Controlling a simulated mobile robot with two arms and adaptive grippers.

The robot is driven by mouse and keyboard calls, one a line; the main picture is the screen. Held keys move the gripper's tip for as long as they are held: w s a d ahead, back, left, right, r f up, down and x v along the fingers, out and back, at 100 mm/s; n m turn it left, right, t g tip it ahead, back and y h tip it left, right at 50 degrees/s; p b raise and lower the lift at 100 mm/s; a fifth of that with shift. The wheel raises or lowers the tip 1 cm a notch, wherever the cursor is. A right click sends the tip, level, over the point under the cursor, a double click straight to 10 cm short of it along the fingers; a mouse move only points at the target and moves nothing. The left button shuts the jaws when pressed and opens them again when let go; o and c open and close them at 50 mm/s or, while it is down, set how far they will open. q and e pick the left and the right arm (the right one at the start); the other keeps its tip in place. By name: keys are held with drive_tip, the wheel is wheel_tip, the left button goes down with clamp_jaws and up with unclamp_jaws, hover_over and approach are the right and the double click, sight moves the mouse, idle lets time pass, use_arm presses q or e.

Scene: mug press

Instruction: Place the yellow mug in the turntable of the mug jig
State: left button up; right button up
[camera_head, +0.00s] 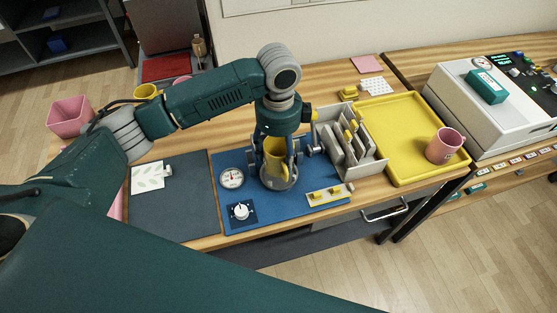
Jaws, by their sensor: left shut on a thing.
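The yellow mug (276,162) is upright at the middle of the blue mug jig (248,206). My left gripper (275,157) points down from above and is shut on the mug, one finger on each side. The grey round turntable (279,184) of the jig is directly below the mug. The mug's base overlaps the turntable in this view, and I cannot tell whether it touches. The gripper hides the mug's top and part of its sides. My right gripper is not in view.
A gauge (231,178), a white knob (240,211) and a strip with yellow parts (329,194) surround the turntable. A grey slotted rack (350,150) stands close right. A yellow tray (399,112) holds a pink mug (444,146). A grey mat (185,207) lies left.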

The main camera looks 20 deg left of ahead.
sight(279, 164)
use_arm(q)
drive_tip(key=shift+f, duration=0.25)
wheel_tip(279, 164, down, 4)
drive_tip(key=shift+f+p, duration=0.15)
drive_tip(key=shift+p, duration=0.15)
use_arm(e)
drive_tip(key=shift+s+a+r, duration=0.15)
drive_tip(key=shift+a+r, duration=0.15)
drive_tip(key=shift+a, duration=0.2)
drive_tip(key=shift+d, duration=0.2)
use_arm(q)
drive_tip(key=o, duration=1.2)
drive_tip(key=shift+f, duration=0.1)
drive_tip(key=shift+c, duration=0.2)
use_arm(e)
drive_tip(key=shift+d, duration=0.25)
